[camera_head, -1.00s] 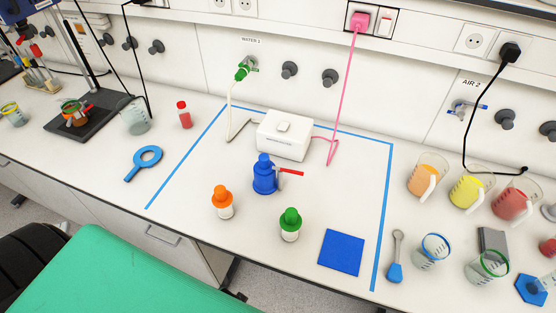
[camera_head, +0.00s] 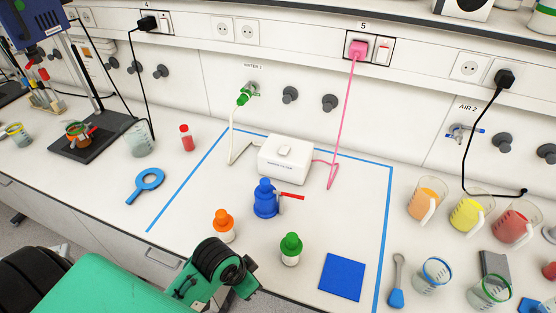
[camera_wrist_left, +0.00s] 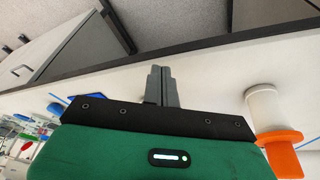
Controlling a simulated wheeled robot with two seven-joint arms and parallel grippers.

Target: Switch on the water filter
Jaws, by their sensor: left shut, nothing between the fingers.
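The water filter is a white box (camera_head: 285,160) with a raised white button on top, at the back middle of the blue-taped area. A white hose runs from it to a green wall tap (camera_head: 244,96), and a pink cable runs to a pink plug (camera_head: 357,48) beside a wall switch (camera_head: 383,50). My left gripper (camera_wrist_left: 160,72) is shut and empty in the left wrist view, near the counter's front edge, beside the orange-capped bottle (camera_wrist_left: 265,108). In the head view, my dark and green left arm end is in front of that bottle (camera_head: 223,224), well short of the filter; its fingertips cannot be made out.
A blue bottle with a red lever (camera_head: 265,199) stands just in front of the filter. Beakers (camera_head: 426,203) stand at the right, a blue ring tool (camera_head: 147,184) at the left.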

